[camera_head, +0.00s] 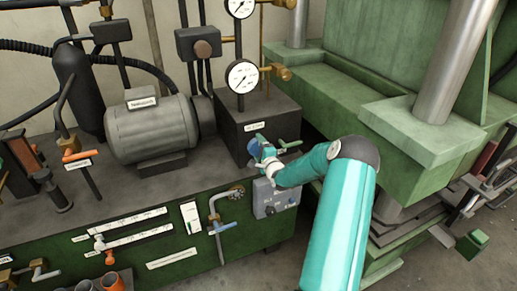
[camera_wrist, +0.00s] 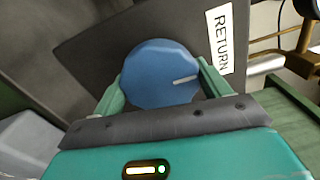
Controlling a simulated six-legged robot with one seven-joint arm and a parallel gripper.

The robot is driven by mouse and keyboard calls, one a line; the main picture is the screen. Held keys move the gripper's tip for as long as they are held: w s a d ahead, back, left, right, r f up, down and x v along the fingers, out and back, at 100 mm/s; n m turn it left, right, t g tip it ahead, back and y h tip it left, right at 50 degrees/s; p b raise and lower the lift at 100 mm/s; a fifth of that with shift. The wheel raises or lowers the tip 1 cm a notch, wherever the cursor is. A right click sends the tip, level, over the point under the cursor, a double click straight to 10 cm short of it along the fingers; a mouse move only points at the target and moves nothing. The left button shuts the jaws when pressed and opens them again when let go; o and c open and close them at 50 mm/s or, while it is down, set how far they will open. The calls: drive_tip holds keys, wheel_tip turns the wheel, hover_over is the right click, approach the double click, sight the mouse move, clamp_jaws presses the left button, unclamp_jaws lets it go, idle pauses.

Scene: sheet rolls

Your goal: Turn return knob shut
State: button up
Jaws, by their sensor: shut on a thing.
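The return knob (camera_wrist: 160,74) is a round blue disc with a short white line on its face, and it fills the middle of the wrist view. The line points right, slightly upward. My gripper (camera_wrist: 160,82) has one green finger on each side of the knob and is shut on it. A white label reading RETURN (camera_wrist: 220,38) is on the dark block beside the knob. In the head view my gripper (camera_head: 262,158) is at the front of the dark block (camera_head: 232,130); the knob is mostly hidden there behind my gripper.
Two gauges, the lower one (camera_head: 242,77) and one above, stand over the block. A grey motor (camera_head: 155,130) is to its left. Below my gripper is a grey control box (camera_head: 270,205). A green press (camera_head: 425,135) stands close on the right.

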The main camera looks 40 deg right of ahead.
drive_tip(key=o, duration=1)
drive_tip(key=shift+s, duration=0.1)
drive_tip(key=v, duration=1.3)
drive_tip(key=shift+s+a, duration=0.15)
drive_tip(key=shift+s, duration=0.15)
